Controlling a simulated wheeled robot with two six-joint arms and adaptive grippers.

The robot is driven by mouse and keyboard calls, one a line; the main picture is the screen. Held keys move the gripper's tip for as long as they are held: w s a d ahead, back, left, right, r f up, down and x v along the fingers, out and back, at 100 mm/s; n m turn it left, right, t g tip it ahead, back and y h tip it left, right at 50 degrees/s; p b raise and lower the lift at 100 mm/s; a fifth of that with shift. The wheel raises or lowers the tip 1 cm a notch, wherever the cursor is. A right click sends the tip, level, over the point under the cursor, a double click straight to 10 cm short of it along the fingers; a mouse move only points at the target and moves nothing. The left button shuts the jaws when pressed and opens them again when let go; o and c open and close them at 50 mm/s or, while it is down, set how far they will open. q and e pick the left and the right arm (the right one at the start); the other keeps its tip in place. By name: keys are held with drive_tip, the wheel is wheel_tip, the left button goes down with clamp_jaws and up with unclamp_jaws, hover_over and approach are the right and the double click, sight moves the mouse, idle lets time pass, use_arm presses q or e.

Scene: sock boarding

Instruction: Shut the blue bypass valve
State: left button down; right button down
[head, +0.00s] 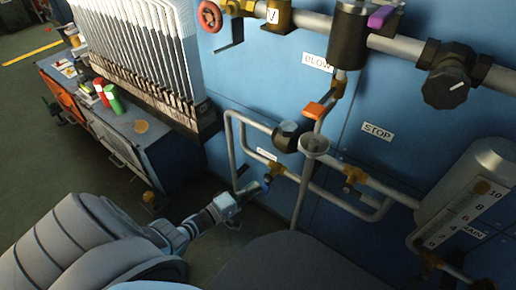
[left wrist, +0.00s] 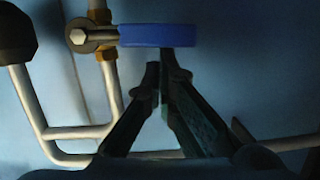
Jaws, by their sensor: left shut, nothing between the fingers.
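The blue valve handle (left wrist: 158,36) is a flat lever in the left wrist view. It reaches right from a stem with a pale bolt end, crosswise to the upright pipe with brass fittings (left wrist: 103,52). In the head view the handle (head: 267,181) is a small blue patch low on the pipework, partly hidden near the gripper. My left gripper (left wrist: 163,68) is shut and empty, its fingertips just below the handle's middle. Whether they touch it is unclear. It also shows in the head view (head: 258,189). My right gripper is out of view.
An orange lever (head: 319,109), a red wheel (head: 210,16), a purple handle (head: 381,16) and a black knob (head: 447,84) sit on other pipes. A cluttered cabinet (head: 140,145) stands at left. A gauge cylinder (head: 470,185) is at right.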

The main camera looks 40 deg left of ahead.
use_arm(q)
drive_tip(key=shift+d+f, duration=0.1)
drive_tip(key=shift+d, duration=0.15)
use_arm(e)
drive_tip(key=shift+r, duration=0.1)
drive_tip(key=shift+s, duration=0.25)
